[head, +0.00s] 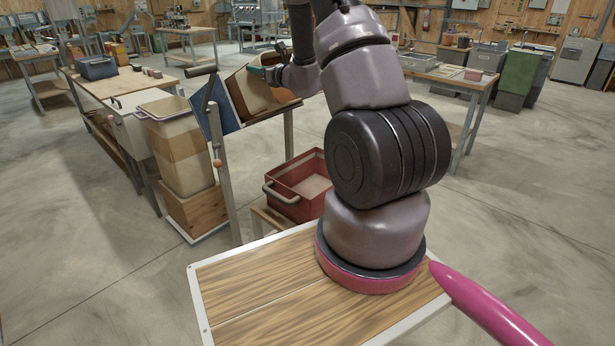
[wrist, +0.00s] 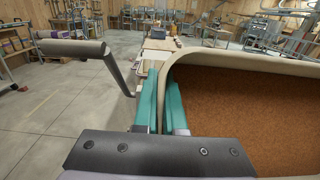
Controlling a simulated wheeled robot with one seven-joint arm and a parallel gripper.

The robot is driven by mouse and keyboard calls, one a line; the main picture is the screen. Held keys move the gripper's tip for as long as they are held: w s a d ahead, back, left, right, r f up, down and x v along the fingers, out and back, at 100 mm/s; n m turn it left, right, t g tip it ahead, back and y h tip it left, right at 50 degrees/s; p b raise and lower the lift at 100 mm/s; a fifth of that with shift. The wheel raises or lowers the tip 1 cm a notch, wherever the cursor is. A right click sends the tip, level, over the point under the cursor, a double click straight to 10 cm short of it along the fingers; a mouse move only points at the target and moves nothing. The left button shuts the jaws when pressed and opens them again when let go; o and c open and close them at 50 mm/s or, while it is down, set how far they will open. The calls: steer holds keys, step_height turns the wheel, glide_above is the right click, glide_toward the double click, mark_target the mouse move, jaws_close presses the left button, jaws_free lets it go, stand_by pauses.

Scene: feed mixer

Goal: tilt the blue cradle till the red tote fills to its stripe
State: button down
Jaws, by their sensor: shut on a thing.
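The blue cradle (head: 222,112) shows beside a tan bin (head: 248,98), which sits tilted in it. In the wrist view the bin (wrist: 215,60) holds brown, grainy feed (wrist: 245,110). My gripper (head: 270,73) is at the bin's upper rim; in the wrist view its teal fingers (wrist: 163,115) are shut on that rim, one on each side. The red tote (head: 283,203) stands low, below and to the right of the cradle. A pale surface shows inside it; I cannot make out the stripe or the fill level. No falling feed is visible.
A dark bar handle (head: 201,70) sticks out beside the cradle; it also shows in the wrist view (wrist: 72,47). A tall tan bin (head: 180,145) stands left of the metal post (head: 222,155). A wooden-topped table (head: 265,280) is in front.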

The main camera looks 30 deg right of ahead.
mark_target(264, 90)
steer(key=shift+f, duration=0.1)
steer(key=s+f, duration=0.1)
steer(key=f, duration=0.1)
steer(key=s+f, duration=0.1)
steer(key=f, duration=0.1)
steer(key=s+d+f, duration=0.1)
steer(key=f, duration=0.1)
steer(key=shift+s+d+f, duration=0.1)
steer(key=shift+s+f, duration=0.05)
steer(key=shift+s, duration=0.15)
steer(key=shift+s+d+f, duration=0.15)
steer(key=shift+s+f, duration=0.2)
steer(key=shift+f, duration=0.75)
steer(key=shift+s+d+f, duration=0.1)
steer(key=shift+s+f, duration=0.25)
steer(key=shift+f, duration=0.8)
steer(key=shift+s+d+f, duration=0.15)
steer(key=shift+s+f, duration=0.2)
steer(key=shift+f, duration=0.75)
steer(key=shift+f, duration=0.3)
steer(key=f, duration=0.5)
steer(key=shift+s, duration=0.25)
steer(key=shift+w+d+r, duration=0.1)
steer(key=shift+w+r, duration=0.05)
steer(key=shift+r, duration=0.05)
stand_by(2.4)
